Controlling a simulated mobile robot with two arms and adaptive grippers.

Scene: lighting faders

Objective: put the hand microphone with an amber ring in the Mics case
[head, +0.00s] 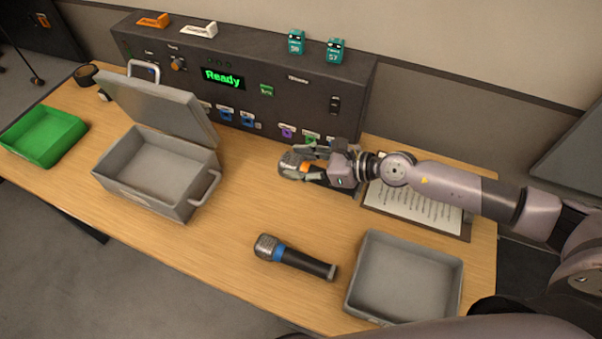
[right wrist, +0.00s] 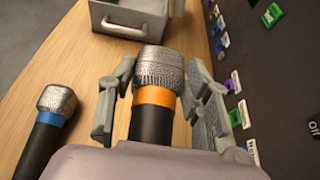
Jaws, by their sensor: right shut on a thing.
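The hand microphone with an amber ring (right wrist: 156,98) has a silver mesh head and a dark body. My right gripper (head: 302,164) is shut on it, with a finger on each side in the right wrist view (right wrist: 160,105). In the head view the fingers hide most of this microphone, over the table in front of the console. A grey case (head: 188,206) with its lid standing open is to the left of the gripper, empty; its front label is too small to read. It also shows at the top of the right wrist view (right wrist: 125,22). My left gripper is not in view.
A blue-ringed microphone (head: 296,258) lies on the table (head: 225,265) beside an empty grey tray (head: 455,290). A green tray (head: 65,150) is at far left. The dark console (head: 310,92) runs along the back. A clipboard (head: 425,207) lies under my right arm.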

